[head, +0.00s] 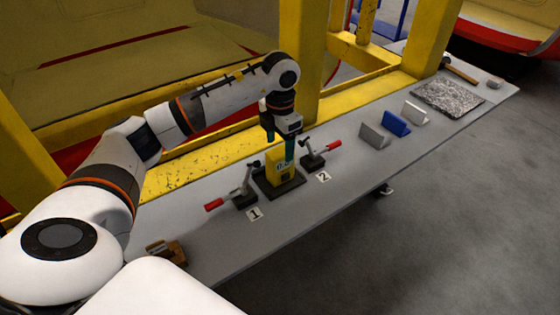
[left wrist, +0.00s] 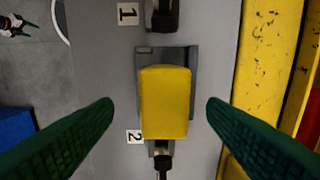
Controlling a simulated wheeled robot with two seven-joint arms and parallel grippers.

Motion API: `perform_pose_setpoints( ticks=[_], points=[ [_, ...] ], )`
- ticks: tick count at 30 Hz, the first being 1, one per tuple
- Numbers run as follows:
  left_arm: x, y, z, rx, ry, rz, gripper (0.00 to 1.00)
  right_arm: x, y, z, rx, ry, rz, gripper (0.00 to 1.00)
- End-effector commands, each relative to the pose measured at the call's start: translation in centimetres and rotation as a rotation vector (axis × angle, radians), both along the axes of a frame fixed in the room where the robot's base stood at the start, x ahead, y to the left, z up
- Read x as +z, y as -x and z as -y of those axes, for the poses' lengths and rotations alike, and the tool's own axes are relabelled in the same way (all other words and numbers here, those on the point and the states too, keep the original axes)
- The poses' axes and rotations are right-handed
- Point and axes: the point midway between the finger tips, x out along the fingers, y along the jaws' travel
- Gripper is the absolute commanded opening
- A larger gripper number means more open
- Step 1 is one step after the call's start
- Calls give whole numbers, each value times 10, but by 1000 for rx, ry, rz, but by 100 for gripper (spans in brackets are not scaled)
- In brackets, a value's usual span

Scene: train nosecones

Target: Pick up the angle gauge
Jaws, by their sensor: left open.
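A yellow block with a small marked patch on its face, which looks like the angle gauge (head: 279,171), stands on a dark base plate (head: 270,189) on the grey bench. In the left wrist view the yellow block (left wrist: 165,102) lies between my green fingertips, with a gap on each side. My left gripper (head: 288,148) points down just over the block in the head view. It is open and holds nothing. Its fingers partly cover the block in the head view.
Red-handled toggle clamps stand on both sides of the block, by label 1 (head: 254,214) and label 2 (head: 323,177). Grey, blue (head: 396,124) and white wedges and a speckled plate (head: 447,97) lie farther right. A yellow frame (head: 190,173) runs behind the bench.

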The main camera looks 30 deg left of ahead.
Motion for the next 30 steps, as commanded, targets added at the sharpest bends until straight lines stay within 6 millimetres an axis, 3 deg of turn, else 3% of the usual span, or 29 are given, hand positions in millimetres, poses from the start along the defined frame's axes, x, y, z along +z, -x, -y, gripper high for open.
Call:
perform_pose_setpoints(
  ticks=[4, 9, 12, 22, 23, 30],
  points=[
    [-9, 0, 0, -1, 0, -2, 66, 5, -2, -1, -1, -1, 4, 63],
    [-31, 1, 0, 1, 1, -6, 66, 24, -32, -14, -4, -20, 50, 63],
    [-47, 1, 0, -1, 1, -3, 66, 28, -39, -20, -7, -28, 63, 63],
    [-59, 0, 0, -1, 0, 1, 66, 28, -22, -18, -6, -24, 35, 63],
    [-59, 0, 0, -1, 0, 1, 65, 28, -21, -17, -6, -22, 33, 63],
    [-58, 0, 0, -1, 0, 1, 25, 27, -20, -11, -4, -15, 31, 63]
  ],
)
